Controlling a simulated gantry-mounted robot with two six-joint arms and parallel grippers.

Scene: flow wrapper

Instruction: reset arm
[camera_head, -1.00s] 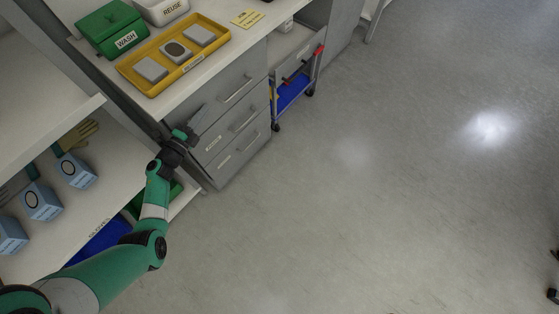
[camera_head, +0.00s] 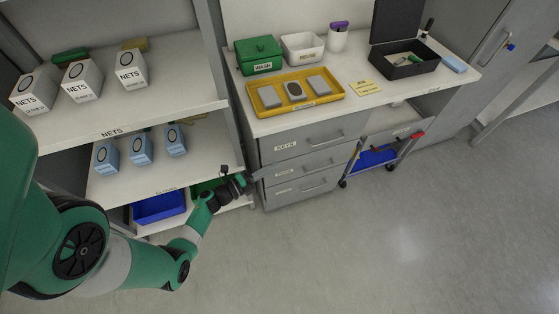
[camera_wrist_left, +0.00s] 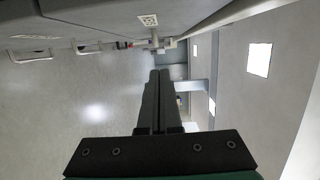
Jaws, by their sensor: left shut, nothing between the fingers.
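My left gripper (camera_head: 252,177) is at the end of my green and black left arm, in front of the lower left side of the grey drawer unit (camera_head: 270,200). In the left wrist view its two dark fingers (camera_wrist_left: 159,78) lie together with nothing between them. It looks shut and empty. The drawer fronts show along the upper left of the wrist view. I cannot tell whether the fingertips touch the drawer unit. My right gripper is not in view.
Shelves (camera_head: 135,133) with labelled boxes stand at the left, above a blue bin (camera_head: 160,207). The counter holds a yellow tray (camera_head: 258,107), a green WASH box (camera_head: 258,54) and a dark open case (camera_head: 405,66). A cart (camera_head: 376,158) stands right of the drawers. Open floor lies in front.

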